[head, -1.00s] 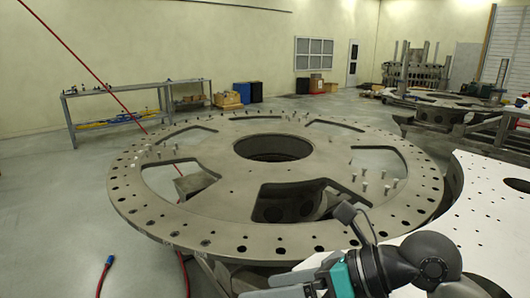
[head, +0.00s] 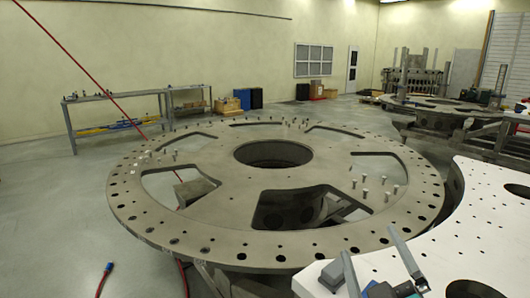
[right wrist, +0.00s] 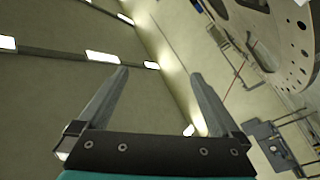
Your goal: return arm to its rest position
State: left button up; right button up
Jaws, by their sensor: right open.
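My right gripper (head: 376,262) is at the bottom right of the head view, above the white perforated plate (head: 480,225). Its two fingers point up and stand well apart with nothing between them. In the right wrist view the same open fingers (right wrist: 158,85) show against the ceiling and wall. The large round turret plate (head: 225,195) fills the middle of the head view, and the gripper is apart from it, in front of its near right rim. My left gripper does not show.
Several bolts (head: 365,188) stand upright on the turret plate. A red cable ends in a blue connector (head: 108,267) on the floor at the lower left. A grey bench (head: 115,100) stands by the back wall. The floor at left (head: 45,205) is clear.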

jog(key=s+d+f+m+g+h, duration=0.25)
jog(key=f+g, duration=0.25)
jog(key=f, duration=0.5)
jog(key=s+a+f+m+g+y, duration=0.35)
jog(key=s+f+g, duration=0.75)
jog(key=s+f, duration=0.6)
jog(key=s+f+g+b, duration=0.1)
jog(key=s+f+b, duration=0.25)
jog(key=f, duration=1.95)
jog(key=s+d+f+g+b, duration=0.1)
jog(key=s+d+f+b, duration=0.1)
jog(key=s+f, duration=1.3)
jog(key=shift+f+n, duration=0.3)
jog(key=shift+f, duration=0.35)
